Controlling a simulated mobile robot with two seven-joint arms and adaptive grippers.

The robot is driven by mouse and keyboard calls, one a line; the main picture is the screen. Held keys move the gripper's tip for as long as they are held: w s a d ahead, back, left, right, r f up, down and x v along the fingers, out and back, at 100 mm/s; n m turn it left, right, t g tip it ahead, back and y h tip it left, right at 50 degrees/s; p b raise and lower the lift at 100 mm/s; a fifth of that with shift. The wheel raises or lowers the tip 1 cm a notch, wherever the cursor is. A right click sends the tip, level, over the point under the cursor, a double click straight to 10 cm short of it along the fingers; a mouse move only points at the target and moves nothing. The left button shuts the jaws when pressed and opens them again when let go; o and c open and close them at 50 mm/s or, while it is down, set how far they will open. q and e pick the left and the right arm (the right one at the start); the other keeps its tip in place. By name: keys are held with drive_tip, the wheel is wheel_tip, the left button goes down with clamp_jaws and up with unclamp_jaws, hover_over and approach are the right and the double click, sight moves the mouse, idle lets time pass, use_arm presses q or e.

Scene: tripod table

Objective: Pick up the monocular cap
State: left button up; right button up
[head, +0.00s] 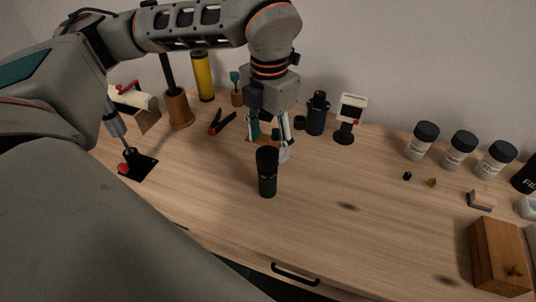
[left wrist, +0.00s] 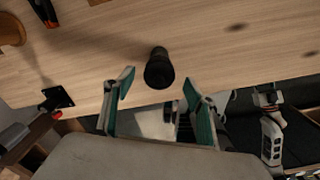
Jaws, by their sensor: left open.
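A black cylinder (head: 267,175) that looks like the monocular stands upright on the wooden table near the middle of the head view. Its wider dark top may be the cap (head: 267,154); I cannot see a clear seam. My left gripper (head: 269,143) points down close behind it and above the table, open and empty. In the left wrist view the black cylinder (left wrist: 159,70) shows ahead, between the directions of the two spread green-padded fingers (left wrist: 157,88). The fingers do not visibly touch it.
Behind stand a black bottle-like object (head: 316,115), a small dark cylinder (head: 299,122) and a white-headed device (head: 350,115). Several dark-lidded jars (head: 459,150) and a wooden box (head: 497,255) are at the right. Red-black pliers (head: 221,123) lie left.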

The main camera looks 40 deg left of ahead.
sight(269, 146)
use_arm(q)
wheel_tip(269, 146, down, 4)
drive_tip(key=shift+r, duration=0.2)
drive_tip(key=shift+w, duration=0.1)
drive_tip(key=c, duration=0.9)
drive_tip(key=shift+r, duration=0.2)
